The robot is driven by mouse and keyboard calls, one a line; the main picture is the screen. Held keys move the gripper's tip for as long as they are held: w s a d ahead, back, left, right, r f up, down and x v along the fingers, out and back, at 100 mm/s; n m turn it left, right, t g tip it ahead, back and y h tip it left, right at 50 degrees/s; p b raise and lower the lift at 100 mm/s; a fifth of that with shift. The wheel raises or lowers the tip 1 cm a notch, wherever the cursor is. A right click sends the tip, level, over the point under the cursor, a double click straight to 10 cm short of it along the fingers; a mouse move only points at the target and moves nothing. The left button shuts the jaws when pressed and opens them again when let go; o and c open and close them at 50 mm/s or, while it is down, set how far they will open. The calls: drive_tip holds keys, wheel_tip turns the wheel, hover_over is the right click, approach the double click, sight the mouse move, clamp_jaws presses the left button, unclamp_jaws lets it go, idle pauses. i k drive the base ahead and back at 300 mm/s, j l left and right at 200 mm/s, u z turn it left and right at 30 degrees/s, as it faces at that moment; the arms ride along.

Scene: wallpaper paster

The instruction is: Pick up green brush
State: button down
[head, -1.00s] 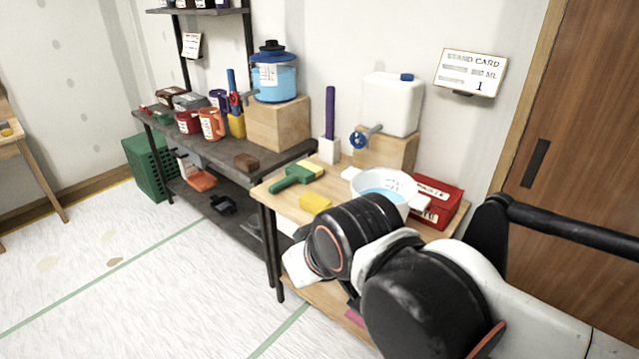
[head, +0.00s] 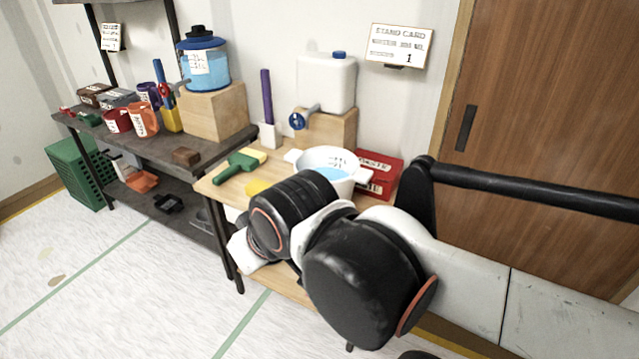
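The green brush (head: 236,169) lies flat on the light wooden table (head: 207,187) in the head view. Its green handle points to the front left and its pale yellow bristle end to the back right. My arm, black and white, reaches across the lower middle of the view in front of the table. A white part at its far end shows left of the black joint, near the table's front edge. My gripper's fingers cannot be made out. Nothing covers the brush.
A white jug (head: 327,82) on a wooden block and a purple-handled tool (head: 267,96) stand behind. A dark shelf (head: 190,157) adjoins on the left.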

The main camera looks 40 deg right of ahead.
sight(248, 160)
drive_tip(key=i+z, duration=0.15)
drive_tip(key=z, duration=0.5)
drive_tip(key=i+j+z, duration=0.15)
drive_tip(key=i+j, duration=0.15)
drive_tip(key=i+j+z, duration=0.15)
drive_tip(key=i+j, duration=0.15)
drive_tip(key=i+j+z, duration=0.1)
drive_tip(key=i+j, duration=0.2)
drive_tip(key=j, duration=0.2)
drive_tip(key=i+j+z, duration=0.15)
drive_tip(key=j, duration=0.3)
drive_tip(key=i, duration=0.1)
